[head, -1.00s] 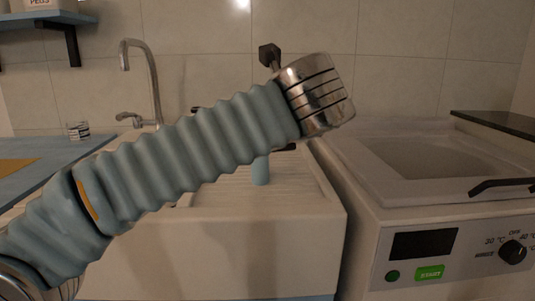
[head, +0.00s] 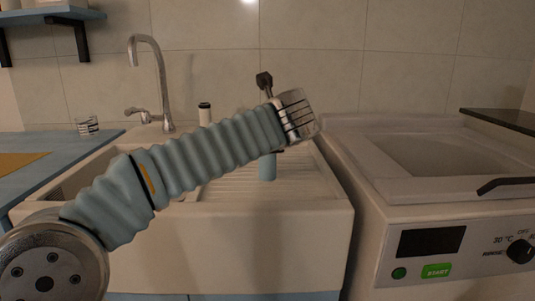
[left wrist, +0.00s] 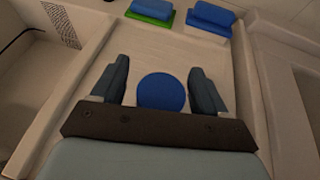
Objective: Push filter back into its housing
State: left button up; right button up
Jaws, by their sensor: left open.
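No part that I can clearly identify as the filter or its housing shows. In the left wrist view, a round blue top (left wrist: 161,92), seemingly the same cylinder, shows between the two dark fingers of my left gripper (left wrist: 160,66). The fingers are open, one on each side, with gaps. I cannot tell how far below them the top is. My right gripper is not in view.
A white sink (head: 260,230) with a tap (head: 157,80) spans the middle. A top-loading washer (head: 445,185) stands at its right. A blue-green sponge (left wrist: 150,10) and a blue sponge (left wrist: 210,18) lie on the drainboard. A blue counter (head: 60,168) is at left.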

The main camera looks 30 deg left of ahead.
pick_arm(q)
jog(key=shift+r, duration=0.1)
jog(key=c, duration=1.2)
